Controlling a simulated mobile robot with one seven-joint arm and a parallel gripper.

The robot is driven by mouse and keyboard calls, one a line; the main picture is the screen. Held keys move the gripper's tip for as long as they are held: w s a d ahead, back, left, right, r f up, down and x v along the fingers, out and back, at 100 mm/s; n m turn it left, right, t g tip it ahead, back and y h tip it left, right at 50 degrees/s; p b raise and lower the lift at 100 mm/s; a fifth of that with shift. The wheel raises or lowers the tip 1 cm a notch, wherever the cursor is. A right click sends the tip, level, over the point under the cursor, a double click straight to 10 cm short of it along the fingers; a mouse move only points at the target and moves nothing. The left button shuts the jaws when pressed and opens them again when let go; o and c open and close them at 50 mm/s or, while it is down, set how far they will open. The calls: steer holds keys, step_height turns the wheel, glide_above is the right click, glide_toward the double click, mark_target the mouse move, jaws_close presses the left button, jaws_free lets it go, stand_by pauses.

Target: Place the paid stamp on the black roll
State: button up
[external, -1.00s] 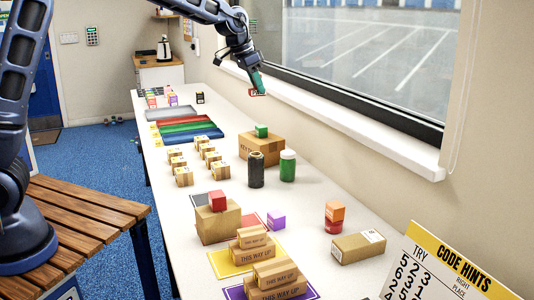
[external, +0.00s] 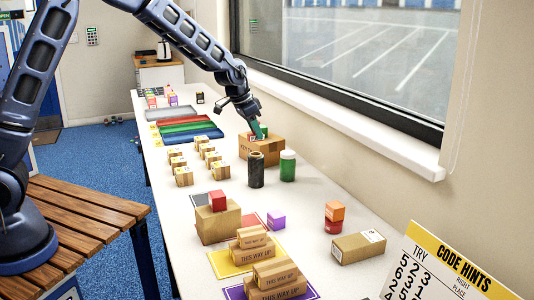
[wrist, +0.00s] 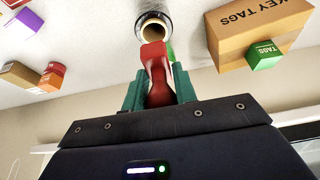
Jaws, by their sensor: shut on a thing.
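My gripper (wrist: 158,90) is shut on the red paid stamp (wrist: 155,72), with a green finger on each side of its handle. The stamp's printing face is not visible in the wrist view. The black roll (external: 256,172) stands upright on the white table; in the wrist view its open end (wrist: 153,29) shows just beyond the stamp. The stamp and roll appear apart.
The key tags carton (external: 272,147) with a green tags box (wrist: 264,55) on it stands close by. Small cartons (external: 184,177) stand to the left. Table in front of the rolls is partly clear.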

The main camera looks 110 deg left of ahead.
steer(key=shift+f, duration=2.2)
steer(key=shift+f, duration=0.15)
steer(key=o, duration=1)
steer(key=v, duration=1.2)
